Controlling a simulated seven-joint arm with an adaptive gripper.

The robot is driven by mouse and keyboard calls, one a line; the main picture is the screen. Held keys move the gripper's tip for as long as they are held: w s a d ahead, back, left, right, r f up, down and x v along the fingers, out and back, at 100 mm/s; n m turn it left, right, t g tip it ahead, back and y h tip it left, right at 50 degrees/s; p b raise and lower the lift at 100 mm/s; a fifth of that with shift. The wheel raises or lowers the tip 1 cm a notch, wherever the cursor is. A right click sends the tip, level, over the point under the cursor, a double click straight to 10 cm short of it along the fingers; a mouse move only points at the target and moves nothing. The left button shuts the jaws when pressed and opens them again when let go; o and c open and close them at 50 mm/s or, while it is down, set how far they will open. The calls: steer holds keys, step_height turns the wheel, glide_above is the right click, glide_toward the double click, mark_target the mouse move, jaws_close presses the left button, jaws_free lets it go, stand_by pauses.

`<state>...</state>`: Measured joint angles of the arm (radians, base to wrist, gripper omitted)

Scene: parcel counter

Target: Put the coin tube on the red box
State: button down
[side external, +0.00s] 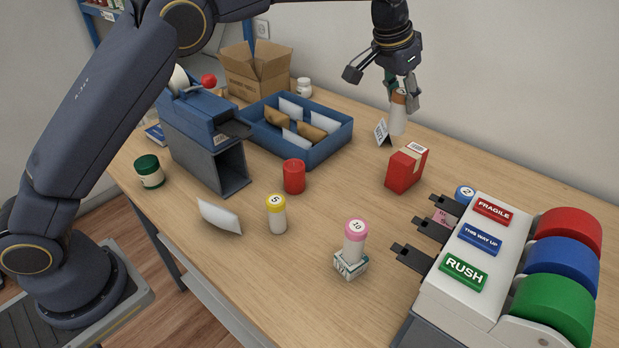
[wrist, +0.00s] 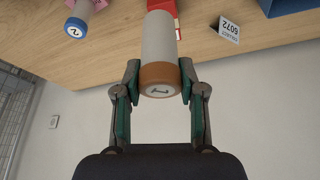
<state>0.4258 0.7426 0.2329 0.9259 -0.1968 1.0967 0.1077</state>
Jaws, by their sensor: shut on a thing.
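My gripper (side external: 401,92) is shut on a white coin tube (side external: 397,119) with an orange-brown cap marked 1. The tube is upright near the table's far edge, behind a small white number card; I cannot tell if its base touches the table. In the wrist view the tube (wrist: 158,38) sits between the fingertips (wrist: 158,82), gripped by its capped end. The red box (side external: 405,168) stands on the table in front and slightly right of the tube, with a pale tape strip and a label. Its top looks bare. In the wrist view it is mostly hidden behind the tube.
A number card (side external: 382,132) stands close to the held tube. A blue tray (side external: 330,150) with envelopes lies left. Other tubes are yellow-capped (side external: 277,216), pink-capped (side external: 355,240) on a small box, and blue-capped (side external: 465,193). A label dispenser (side external: 480,250) is at right.

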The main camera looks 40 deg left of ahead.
steer(key=shift+w+r+x, duration=0.1)
steer(key=shift+w+x, duration=0.2)
steer(key=shift+x, duration=1.5)
steer(key=shift+w+r+x, duration=0.15)
steer(key=shift+w+x, duration=0.1)
steer(key=shift+x, duration=1.5)
steer(key=shift+w+r+x, duration=0.1)
steer(key=shift+w+x, duration=0.2)
steer(key=shift+x, duration=1.5)
steer(key=shift+d+f, duration=0.1)
steer(key=c, duration=0.7)
jaws_free()
steer(key=shift+f, duration=0.1)
